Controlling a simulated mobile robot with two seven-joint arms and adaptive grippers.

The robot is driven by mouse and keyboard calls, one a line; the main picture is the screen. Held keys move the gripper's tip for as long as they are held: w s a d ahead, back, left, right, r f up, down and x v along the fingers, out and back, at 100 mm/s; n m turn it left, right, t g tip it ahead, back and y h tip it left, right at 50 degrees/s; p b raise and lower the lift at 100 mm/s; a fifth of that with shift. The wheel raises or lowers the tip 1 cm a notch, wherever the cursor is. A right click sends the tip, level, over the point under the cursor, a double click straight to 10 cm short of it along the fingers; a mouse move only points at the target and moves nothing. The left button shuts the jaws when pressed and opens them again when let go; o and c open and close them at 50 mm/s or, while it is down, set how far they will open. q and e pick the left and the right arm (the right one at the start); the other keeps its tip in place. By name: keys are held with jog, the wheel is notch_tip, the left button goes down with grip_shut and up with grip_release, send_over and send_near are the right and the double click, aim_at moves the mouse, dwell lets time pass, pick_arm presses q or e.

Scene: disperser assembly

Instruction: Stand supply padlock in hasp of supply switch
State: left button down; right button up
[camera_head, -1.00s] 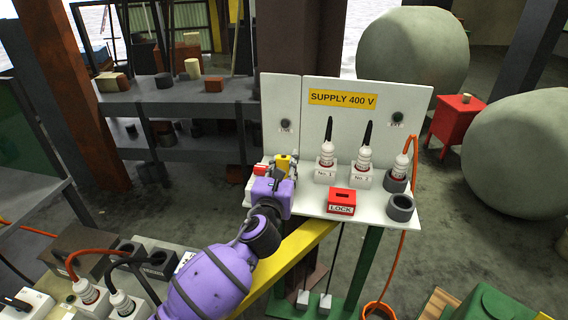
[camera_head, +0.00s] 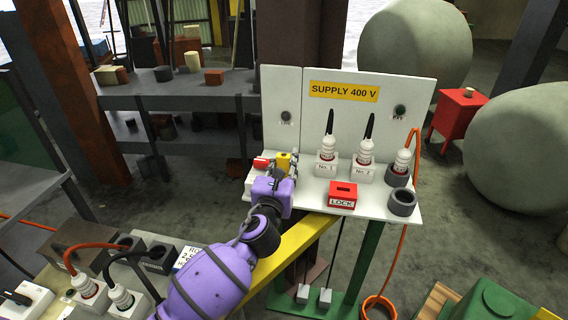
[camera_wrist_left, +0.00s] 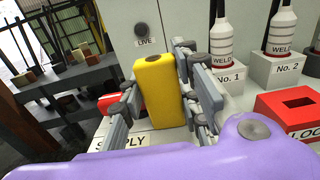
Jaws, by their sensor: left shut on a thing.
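My left gripper (camera_head: 281,174) reaches in from the lower left to the left end of the white supply shelf. In the left wrist view its fingers (camera_wrist_left: 165,95) are shut on a yellow block-like padlock (camera_wrist_left: 155,88), held upright above the shelf; the padlock also shows in the head view (camera_head: 283,161). A red part of the supply switch (camera_head: 261,163) sits just left of the padlock, and in the wrist view it (camera_wrist_left: 108,103) is partly behind a finger. The hasp and the padlock's shackle cannot be made out. My right gripper is not in view.
A red LOCK box (camera_head: 343,195) stands on the shelf right of the gripper. White welder plugs No. 1 (camera_head: 327,160) and No. 2 (camera_head: 364,162) stand behind it. The white SUPPLY 400 V panel (camera_head: 390,120) rises behind. A grey cup (camera_head: 402,202) is at the right edge.

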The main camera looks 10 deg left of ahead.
pick_arm(q)
jog(key=c, duration=1.2)
grip_release()
jog(key=shift+f, duration=0.15)
jog(key=s, duration=1.2)
